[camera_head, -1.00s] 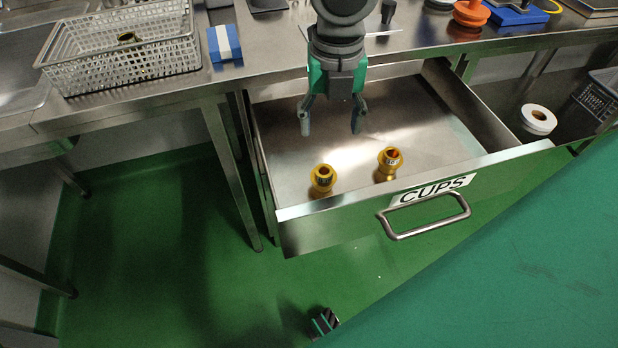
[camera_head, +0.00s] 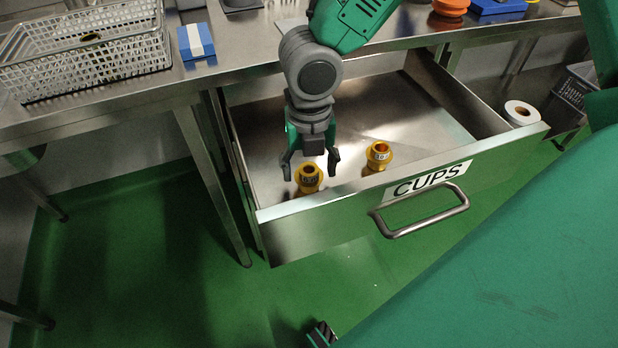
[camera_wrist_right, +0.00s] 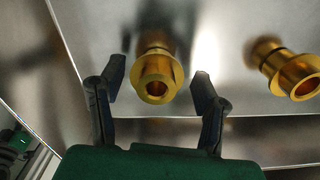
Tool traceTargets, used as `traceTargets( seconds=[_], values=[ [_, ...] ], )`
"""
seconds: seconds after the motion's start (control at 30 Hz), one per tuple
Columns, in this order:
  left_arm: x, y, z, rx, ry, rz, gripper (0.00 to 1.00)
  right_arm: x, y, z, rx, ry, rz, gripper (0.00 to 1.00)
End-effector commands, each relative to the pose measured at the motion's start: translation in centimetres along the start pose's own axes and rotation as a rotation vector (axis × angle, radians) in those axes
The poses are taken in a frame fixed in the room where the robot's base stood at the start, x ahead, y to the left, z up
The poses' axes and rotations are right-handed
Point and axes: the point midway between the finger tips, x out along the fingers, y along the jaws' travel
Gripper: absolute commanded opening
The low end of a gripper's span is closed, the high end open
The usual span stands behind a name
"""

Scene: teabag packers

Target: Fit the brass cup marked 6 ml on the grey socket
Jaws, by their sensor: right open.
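Two brass cups stand in the open drawer (camera_head: 430,113) marked CUPS. The left cup (camera_head: 309,180) is near the front left, and the right cup (camera_head: 378,156) is a little farther back. Both carry small dark labels that I cannot read. My right gripper (camera_head: 311,167) is open, pointing down over the left cup. In the right wrist view this cup (camera_wrist_right: 157,82) lies between the spread fingers, with gaps on both sides; the other cup (camera_wrist_right: 290,72) is off to the right. I cannot make out the grey socket.
The drawer's front wall and handle (camera_head: 428,212) stand close in front of the cups. A metal counter above holds a white basket (camera_head: 90,50) and a blue-and-white block (camera_head: 196,42). The drawer's back floor is bare.

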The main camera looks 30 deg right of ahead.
Motion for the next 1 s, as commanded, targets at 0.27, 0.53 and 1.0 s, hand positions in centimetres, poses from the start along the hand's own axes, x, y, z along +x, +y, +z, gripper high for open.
traceTargets(
  seconds=[0.27,0.53,1.0],
  values=[
    [0.3,0.0,0.0,0.000,0.000,0.000,0.64,0.7,0.1,-0.1,-0.001,-0.003,0.001,0.58],
    [0.3,0.0,0.0,0.000,0.000,0.000,0.64,0.7,0.0,0.0,0.000,-0.002,0.002,0.13],
    [-1.6,0.0,-0.1,0.000,0.000,0.000,0.64,-3.4,0.1,0.0,0.001,-0.005,0.004,0.12]
  ],
)
